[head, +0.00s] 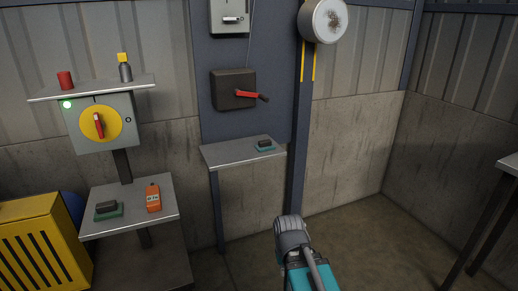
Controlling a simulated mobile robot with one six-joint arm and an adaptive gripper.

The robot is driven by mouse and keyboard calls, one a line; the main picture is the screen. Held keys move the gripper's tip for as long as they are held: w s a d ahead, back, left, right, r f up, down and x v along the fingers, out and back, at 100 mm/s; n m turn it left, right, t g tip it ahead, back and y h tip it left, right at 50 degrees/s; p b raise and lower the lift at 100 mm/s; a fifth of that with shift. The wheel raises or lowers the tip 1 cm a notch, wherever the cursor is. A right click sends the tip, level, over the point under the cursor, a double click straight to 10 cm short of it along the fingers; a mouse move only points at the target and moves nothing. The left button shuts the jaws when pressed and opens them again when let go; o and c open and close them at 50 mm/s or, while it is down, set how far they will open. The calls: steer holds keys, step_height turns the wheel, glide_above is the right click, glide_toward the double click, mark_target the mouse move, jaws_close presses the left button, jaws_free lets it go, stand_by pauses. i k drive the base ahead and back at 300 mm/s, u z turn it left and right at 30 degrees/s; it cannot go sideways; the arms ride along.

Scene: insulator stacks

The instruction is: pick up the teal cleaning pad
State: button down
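Two teal pads show in the head view, each with a dark block on top. One teal pad (117,213) lies on the lower left shelf, left of an orange bottle (153,197). The other, smaller in view, teal pad (266,149) lies near the right end of the middle shelf (225,156), below the red-handled switch. Part of my arm, grey and teal, rises from the bottom edge, right of centre and apart from both pads. No gripper fingers show.
The lower left shelf (150,222) stands beside a yellow slotted cabinet (38,240). Above it are a yellow dial box (98,124) and a ledge (92,88) with a red cylinder (65,80). A table (508,165) edges in at right. The floor between is clear.

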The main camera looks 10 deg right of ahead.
mark_target(264, 145)
steer(key=z, duration=0.1)
steer(key=i, duration=0.95)
steer(key=u, duration=0.05)
